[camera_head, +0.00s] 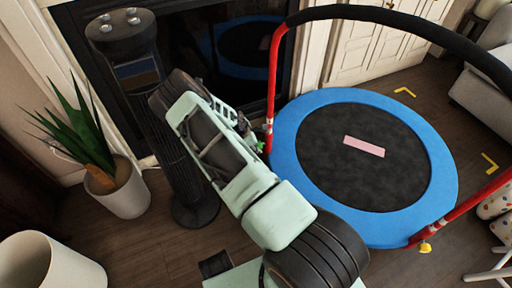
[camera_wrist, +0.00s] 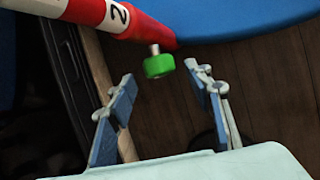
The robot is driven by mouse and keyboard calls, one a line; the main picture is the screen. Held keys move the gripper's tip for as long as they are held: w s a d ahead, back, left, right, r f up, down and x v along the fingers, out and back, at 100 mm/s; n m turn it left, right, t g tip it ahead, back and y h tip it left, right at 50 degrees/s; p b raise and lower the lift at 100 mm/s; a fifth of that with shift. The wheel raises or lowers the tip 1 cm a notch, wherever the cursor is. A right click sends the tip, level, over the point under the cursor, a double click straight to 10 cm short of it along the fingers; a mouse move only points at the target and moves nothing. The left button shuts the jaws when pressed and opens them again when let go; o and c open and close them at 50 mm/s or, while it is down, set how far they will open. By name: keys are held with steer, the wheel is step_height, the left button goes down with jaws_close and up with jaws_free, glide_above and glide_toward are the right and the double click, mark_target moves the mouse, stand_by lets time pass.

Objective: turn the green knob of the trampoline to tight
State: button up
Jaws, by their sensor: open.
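The trampoline (camera_head: 287,165) has a blue rim, a black mat and a red handlebar frame. Its green knob (camera_wrist: 158,66) sits on a short metal stem at the side of the red post (camera_wrist: 147,27), which bears a white label with a "2". In the wrist view the knob is just beyond the fingertips, between their lines and apart from both. My gripper (camera_wrist: 160,75) is open and empty. In the head view the green knob (camera_head: 262,145) is small and partly hidden by my gripper (camera_head: 250,135) beside the left post. The knob's tight or loose setting cannot be told.
A black tower fan (camera_head: 170,150) stands close to my arm on the left. A potted plant (camera_head: 122,190) and a white bin (camera_head: 45,265) are further left. A dark fireplace (camera_head: 180,40) is behind. A yellow knob (camera_head: 425,247) is on the right post.

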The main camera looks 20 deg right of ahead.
steer(key=shift+x, duration=1.2)
steer(key=c, duration=1.2)
